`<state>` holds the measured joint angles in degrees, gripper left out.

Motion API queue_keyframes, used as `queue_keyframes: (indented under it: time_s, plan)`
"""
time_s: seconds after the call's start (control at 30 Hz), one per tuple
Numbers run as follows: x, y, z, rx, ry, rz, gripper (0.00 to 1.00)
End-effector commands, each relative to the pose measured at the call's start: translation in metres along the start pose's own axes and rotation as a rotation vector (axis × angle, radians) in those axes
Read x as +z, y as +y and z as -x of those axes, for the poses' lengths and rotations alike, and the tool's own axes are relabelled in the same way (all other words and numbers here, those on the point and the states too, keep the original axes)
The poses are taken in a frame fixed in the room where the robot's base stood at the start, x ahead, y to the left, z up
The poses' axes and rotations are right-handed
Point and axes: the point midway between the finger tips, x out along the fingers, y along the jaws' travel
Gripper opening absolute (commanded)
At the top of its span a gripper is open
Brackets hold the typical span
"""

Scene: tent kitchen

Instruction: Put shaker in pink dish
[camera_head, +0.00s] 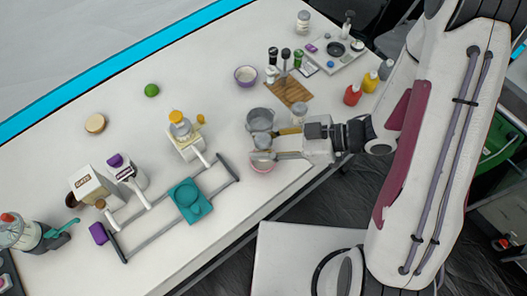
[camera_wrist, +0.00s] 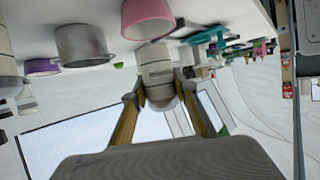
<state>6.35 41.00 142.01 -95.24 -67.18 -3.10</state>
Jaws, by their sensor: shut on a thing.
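My gripper (camera_head: 264,146) is shut on a pale shaker with a grey cap (camera_head: 261,141), near the front edge of the table. In the wrist view the shaker (camera_wrist: 157,73) sits between the two fingers of my gripper (camera_wrist: 160,90). The pink dish (camera_head: 262,168) is partly hidden below the shaker and a finger in the head view. In the wrist view the pink dish (camera_wrist: 148,20) appears just beyond the shaker's far end. I cannot tell whether they touch.
A grey metal pot (camera_head: 260,119) stands right behind the shaker. Another jar (camera_head: 299,112) is close to my gripper. A purple bowl (camera_head: 245,76) and wooden board (camera_head: 290,92) are farther back.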

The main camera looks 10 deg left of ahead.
Motion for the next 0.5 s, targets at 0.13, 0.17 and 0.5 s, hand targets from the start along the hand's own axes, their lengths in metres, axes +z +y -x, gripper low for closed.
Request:
queue_keyframes:
  time_s: [0.13,0.17,0.5]
  plan:
    - [0.0059,0.0004,-0.0025,0.001,0.000,0.000,0.01]
    - [0.0064,0.0004,-0.0027,0.001,0.000,0.000,0.01]
    - [0.0070,0.0005,-0.0029,0.001,0.000,0.000,0.01]
